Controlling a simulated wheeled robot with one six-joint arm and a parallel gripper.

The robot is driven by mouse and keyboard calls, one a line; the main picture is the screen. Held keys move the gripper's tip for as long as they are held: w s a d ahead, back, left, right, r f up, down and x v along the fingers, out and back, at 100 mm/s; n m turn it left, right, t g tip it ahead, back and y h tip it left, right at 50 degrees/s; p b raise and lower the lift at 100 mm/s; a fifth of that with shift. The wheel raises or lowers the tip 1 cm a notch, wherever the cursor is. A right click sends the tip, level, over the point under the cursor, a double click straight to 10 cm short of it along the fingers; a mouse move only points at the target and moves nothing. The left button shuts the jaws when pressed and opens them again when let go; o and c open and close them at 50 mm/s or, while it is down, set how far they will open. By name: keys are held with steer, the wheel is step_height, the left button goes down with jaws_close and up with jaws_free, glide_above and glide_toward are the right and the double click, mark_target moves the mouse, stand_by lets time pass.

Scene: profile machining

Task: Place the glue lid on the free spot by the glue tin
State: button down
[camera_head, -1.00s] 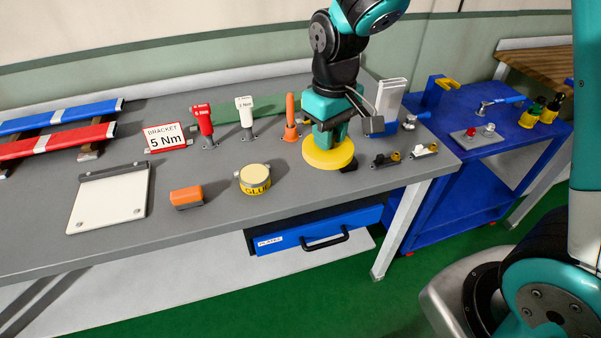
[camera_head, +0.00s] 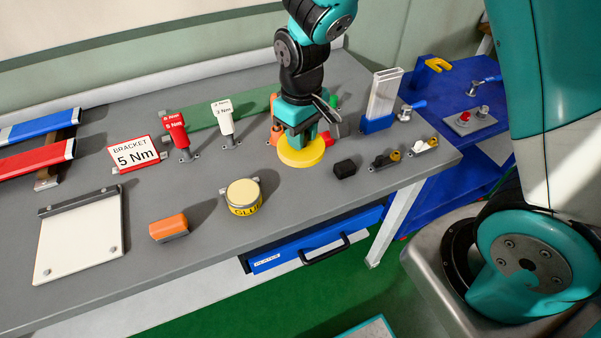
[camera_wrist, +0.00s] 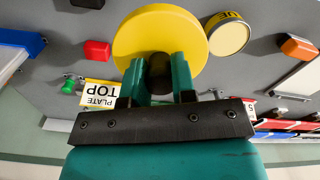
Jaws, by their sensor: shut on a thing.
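The glue lid is a yellow disc (camera_head: 301,153) with a dark knob, and it also shows in the wrist view (camera_wrist: 135,38). My gripper (camera_head: 298,132) is shut on the lid's knob (camera_wrist: 159,72), with the disc beyond the fingertips. The lid is held over the bench, to the right of the glue tin; I cannot tell its exact height. The glue tin (camera_head: 244,198) is a round yellow tin with a pale top and a GLUE label. It stands apart from the lid, and it shows in the wrist view (camera_wrist: 228,34).
An orange block (camera_head: 169,228) and a white board (camera_head: 80,238) lie left of the tin. A small black block (camera_head: 345,168) is right of the lid. Red (camera_head: 177,133) and white (camera_head: 224,122) drivers stand behind. Bare grey bench lies between tin and front edge.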

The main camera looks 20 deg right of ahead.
step_height(320, 180, down, 13)
steer(key=shift+f+p, duration=0.1)
steer(key=shift+p, duration=0.95)
steer(key=shift+f, duration=0.15)
steer(key=c, duration=0.9)
jaws_free()
steer(key=shift+c, duration=0.2)
step_height(320, 180, up, 13)
steer(key=shift+a+f+b, duration=0.1)
steer(key=shift+f+b, duration=0.1)
steer(key=shift+b, duration=0.85)
steer(key=s+a+r+n+y, duration=0.1)
steer(key=s+a+r+y, duration=0.1)
steer(key=s+r, duration=0.7)
steer(key=s+a+r+n+y, duration=0.1)
steer(key=s+a+r+y, duration=0.1)
steer(key=s+r, duration=0.6)
steer(key=shift+s+a+r+n, duration=0.2)
steer(key=shift+s+r+n, duration=0.15)
steer(key=shift+s, duration=0.5)
